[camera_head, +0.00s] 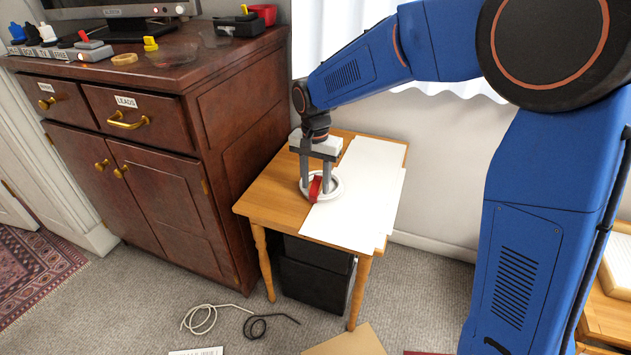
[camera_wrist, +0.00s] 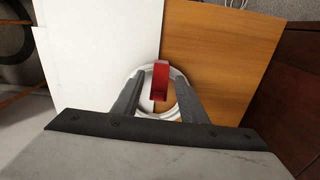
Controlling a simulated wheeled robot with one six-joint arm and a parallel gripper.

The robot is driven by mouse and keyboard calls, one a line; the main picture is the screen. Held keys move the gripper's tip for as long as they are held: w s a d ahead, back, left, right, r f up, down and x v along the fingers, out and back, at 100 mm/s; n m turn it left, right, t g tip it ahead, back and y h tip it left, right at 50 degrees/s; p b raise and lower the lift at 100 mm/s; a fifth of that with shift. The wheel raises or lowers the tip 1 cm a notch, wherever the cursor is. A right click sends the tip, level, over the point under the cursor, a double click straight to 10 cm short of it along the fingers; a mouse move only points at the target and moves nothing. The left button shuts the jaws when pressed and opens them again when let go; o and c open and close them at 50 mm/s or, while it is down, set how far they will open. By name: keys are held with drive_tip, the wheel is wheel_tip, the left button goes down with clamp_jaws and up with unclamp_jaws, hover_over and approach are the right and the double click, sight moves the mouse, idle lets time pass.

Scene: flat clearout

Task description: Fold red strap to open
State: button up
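The red strap (camera_head: 315,189) stands up at the near side of a white coiled cable (camera_head: 334,188) on the small wooden table. In the wrist view the red strap (camera_wrist: 160,78) lies across the ring of the white coil (camera_wrist: 146,113). My gripper (camera_head: 316,187) points down over the coil. In the wrist view its two fingers (camera_wrist: 156,76) are apart, one on each side of the strap, with gaps showing between. Whether the fingertips touch the coil or the tabletop cannot be told.
White sheets (camera_head: 362,190) cover the right part of the wooden table (camera_head: 268,197). A dark wooden cabinet (camera_head: 240,130) stands close on the left. A black box (camera_head: 312,280) is under the table. Loose cables (camera_head: 203,318) lie on the carpet in front.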

sight(314, 189)
clamp_jaws()
drive_tip(key=shift+s+a+r+t, duration=0.1)
drive_tip(key=shift+s+t, duration=0.05)
drive_tip(key=shift+t, duration=0.15)
drive_tip(key=shift+s+a+r+t+h, duration=0.15)
drive_tip(key=shift+s+t+h, duration=0.2)
drive_tip(key=shift+t, duration=0.35)
drive_tip(key=t, duration=0.1)
drive_tip(key=s+t+h, duration=0.1)
drive_tip(key=t, duration=0.1)
drive_tip(key=shift+s+a+t+h, duration=0.15)
drive_tip(key=shift+a+t+h, duration=0.1)
drive_tip(key=shift+t, duration=0.05)
drive_tip(key=t, duration=0.1)
drive_tip(key=s+t+h, duration=0.1)
drive_tip(key=t, duration=0.1)
drive_tip(key=shift+s+a, duration=0.15)
drive_tip(key=shift+a, duration=0.1)
drive_tip(key=shift+s+a+f+t+h, duration=0.1)
drive_tip(key=shift+s+f+t+h, duration=0.2)
drive_tip(key=shift+t, duration=0.4)
drive_tip(key=shift+s+a+f+t+h, duration=0.1)
drive_tip(key=shift+t+h, duration=0.3)
drive_tip(key=shift+t, duration=0.3)
